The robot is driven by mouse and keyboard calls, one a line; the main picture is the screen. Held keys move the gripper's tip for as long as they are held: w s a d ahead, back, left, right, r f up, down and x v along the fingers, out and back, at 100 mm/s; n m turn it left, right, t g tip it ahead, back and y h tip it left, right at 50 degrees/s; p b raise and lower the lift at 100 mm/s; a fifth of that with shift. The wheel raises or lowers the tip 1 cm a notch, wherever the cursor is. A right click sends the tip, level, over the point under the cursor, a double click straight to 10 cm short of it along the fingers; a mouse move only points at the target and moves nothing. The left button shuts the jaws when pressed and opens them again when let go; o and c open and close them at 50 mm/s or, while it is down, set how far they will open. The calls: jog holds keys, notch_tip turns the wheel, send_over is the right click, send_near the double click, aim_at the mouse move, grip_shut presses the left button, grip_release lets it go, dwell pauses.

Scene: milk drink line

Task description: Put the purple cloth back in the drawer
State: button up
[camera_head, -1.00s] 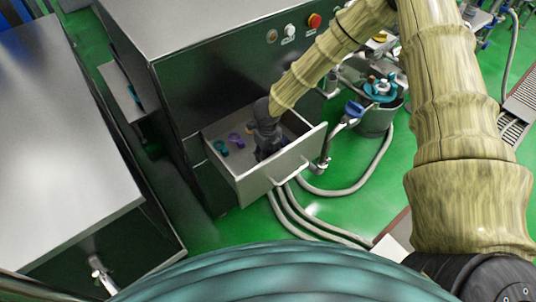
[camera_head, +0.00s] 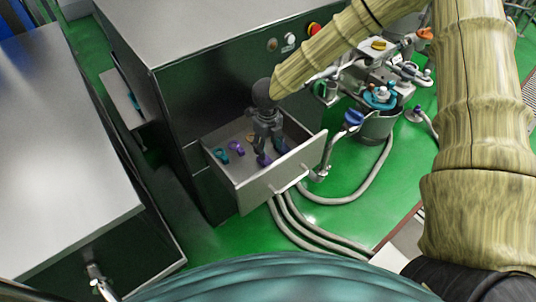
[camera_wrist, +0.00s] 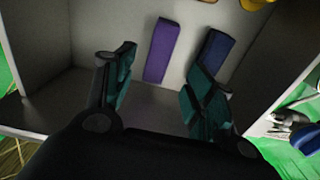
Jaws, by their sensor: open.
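The purple cloth (camera_wrist: 161,50) lies as a flat, narrow strip on the pale drawer floor in the wrist view. It shows between my gripper's fingers, apart from both. My gripper (camera_head: 273,154) points down into the pulled-out drawer (camera_head: 210,140) in the head view. In the wrist view my gripper (camera_wrist: 160,92) is open, with teal pads spread and nothing between them. In the head view, dark purple patches show at the fingertips; I cannot tell whether any is the cloth.
A dark blue piece (camera_wrist: 215,50) lies behind the right finger. A teal piece (camera_head: 222,155) and a purple piece (camera_head: 237,148) lie at the drawer's left. The drawer front (camera_head: 283,176) stands close by. A grey bucket (camera_head: 376,125) and hoses (camera_head: 335,200) are to the right.

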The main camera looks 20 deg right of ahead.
jog(key=shift+r, duration=1.35)
